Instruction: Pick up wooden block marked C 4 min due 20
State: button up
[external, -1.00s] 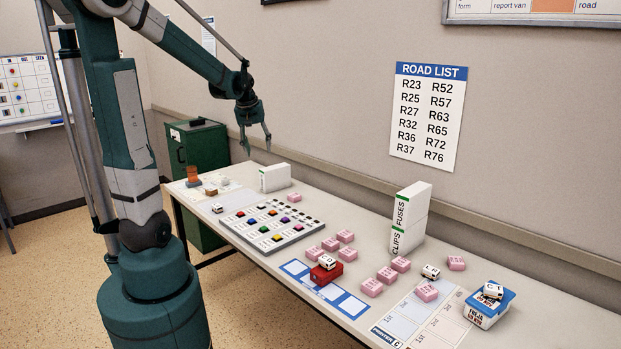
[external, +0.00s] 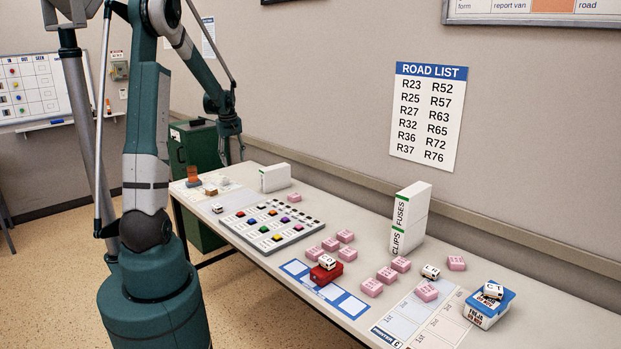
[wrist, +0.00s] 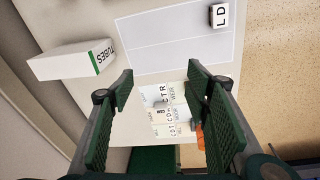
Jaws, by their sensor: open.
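My gripper (external: 232,150) is open and empty, above the far left end of the table. In the wrist view, its two fingers (wrist: 162,88) stand wide apart with small cards and pieces between them. A small tan block (external: 210,190) and a paler piece (external: 222,181) lie at that end. I cannot read a C, 4 min or due 20 on either. A white block with a C-like letter (external: 493,290) sits on the blue-lidded tub (external: 484,314) at the right. No block in view can be surely read as C 4 min due 20.
A white block marked LD (wrist: 220,16) lies on a pale sheet. A white TUBES box (wrist: 72,61) stands near my gripper. An orange item (external: 193,174) stands at the far end. Several pink blocks (external: 371,287) and a button panel (external: 270,226) occupy the table. A green cabinet (external: 196,150) stands behind.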

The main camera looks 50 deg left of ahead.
aim_at(211, 189)
jog(key=s+a+f+n, duration=0.1)
jog(key=s+a+f, duration=0.1)
jog(key=a+f, duration=0.2)
jog(key=s+a+f+n, duration=0.1)
jog(key=s+a+f, duration=0.1)
jog(key=a+f, duration=0.2)
jog(key=s+a+f+n+g+h, duration=0.1)
jog(key=a+f, duration=0.3)
jog(key=a, duration=0.4)
jog(key=shift+s+n, duration=0.5)
jog(key=shift+s, duration=0.05)
jog(key=shift+d+f, duration=0.1)
jog(key=shift+f, duration=1.2)
jog(key=shift+f+b, duration=0.45)
jog(key=shift+f, duration=2.15)
jog(key=c, duration=1)
